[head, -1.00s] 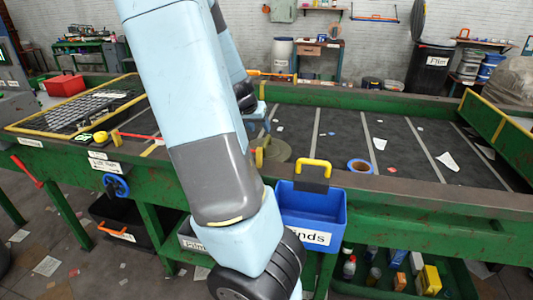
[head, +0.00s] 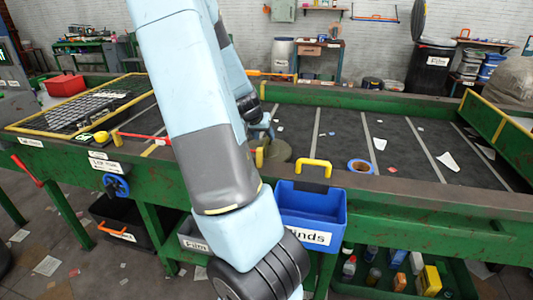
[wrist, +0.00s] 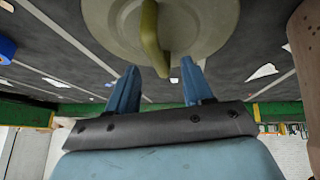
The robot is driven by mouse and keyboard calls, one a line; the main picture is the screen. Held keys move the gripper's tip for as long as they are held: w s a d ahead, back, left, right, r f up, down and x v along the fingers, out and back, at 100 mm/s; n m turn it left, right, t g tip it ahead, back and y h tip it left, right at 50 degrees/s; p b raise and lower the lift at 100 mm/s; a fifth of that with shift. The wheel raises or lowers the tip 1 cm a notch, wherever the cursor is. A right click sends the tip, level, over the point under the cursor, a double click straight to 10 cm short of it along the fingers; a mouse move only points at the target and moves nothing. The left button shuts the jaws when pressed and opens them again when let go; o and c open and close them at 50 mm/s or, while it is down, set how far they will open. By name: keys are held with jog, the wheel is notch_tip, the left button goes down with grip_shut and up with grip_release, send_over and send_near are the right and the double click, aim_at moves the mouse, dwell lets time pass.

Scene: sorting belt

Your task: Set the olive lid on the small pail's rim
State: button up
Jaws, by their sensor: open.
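The olive lid (head: 279,150) is a dull, round disc lying on the dark belt, partly hidden behind my arm in the head view. In the wrist view the lid (wrist: 205,25) fills the top middle, with its curved olive handle (wrist: 150,40) pointing toward my gripper. My gripper (wrist: 160,67) is open, and the handle's near end shows between its two blue fingertips. I cannot tell whether the fingers touch it. In the head view my arm hides most of the gripper. I cannot make out the small pail in either view.
A blue bin (head: 306,206) with a yellow handle hangs on the belt's front edge. Blue tape (head: 360,166) lies right of the lid, with paper scraps (head: 447,161) beyond. A brown surface (wrist: 306,70) fills the wrist view's right edge.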

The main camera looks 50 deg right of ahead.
aim_at(266, 140)
jog(key=shift+x, duration=2.35)
jog(key=shift+s+a, duration=0.15)
jog(key=shift+a, duration=0.05)
jog(key=shift+c, duration=0.2)
grip_shut()
